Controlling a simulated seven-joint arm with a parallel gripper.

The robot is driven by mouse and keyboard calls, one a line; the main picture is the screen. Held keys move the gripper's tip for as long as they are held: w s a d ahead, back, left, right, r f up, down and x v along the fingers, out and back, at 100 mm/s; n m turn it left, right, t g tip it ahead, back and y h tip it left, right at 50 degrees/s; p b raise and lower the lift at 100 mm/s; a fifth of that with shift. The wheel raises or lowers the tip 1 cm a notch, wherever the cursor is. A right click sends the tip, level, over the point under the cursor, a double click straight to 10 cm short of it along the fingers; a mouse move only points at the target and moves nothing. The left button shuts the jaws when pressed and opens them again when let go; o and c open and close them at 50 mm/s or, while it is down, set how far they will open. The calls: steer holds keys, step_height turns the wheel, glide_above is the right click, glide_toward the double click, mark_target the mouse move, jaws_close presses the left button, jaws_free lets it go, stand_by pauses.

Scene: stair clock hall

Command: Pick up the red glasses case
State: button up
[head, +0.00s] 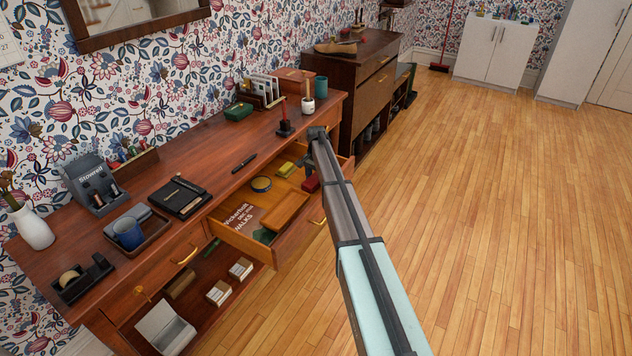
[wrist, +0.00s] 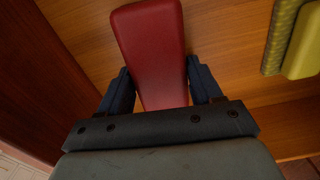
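The red glasses case (wrist: 152,45) fills the upper middle of the wrist view, with rounded far corners and its narrower part towards me. In the head view the case (head: 311,184) shows small and dark red at the right end of the open drawer (head: 294,241). My gripper (wrist: 160,82) has one dark finger on each side of the case. The fingertips are at or very close to its sides. Whether they press on it cannot be told. In the head view my gripper (head: 306,163) is over the drawer, partly hidden by my arm.
The drawer also holds a yellow item (head: 286,169), which shows in the wrist view (wrist: 303,45), a round tin (head: 261,184) and a brown box (head: 284,210). The desk top (head: 222,150) is above the drawer. Floor at right is clear.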

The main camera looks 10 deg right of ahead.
steer(key=c, duration=0.5)
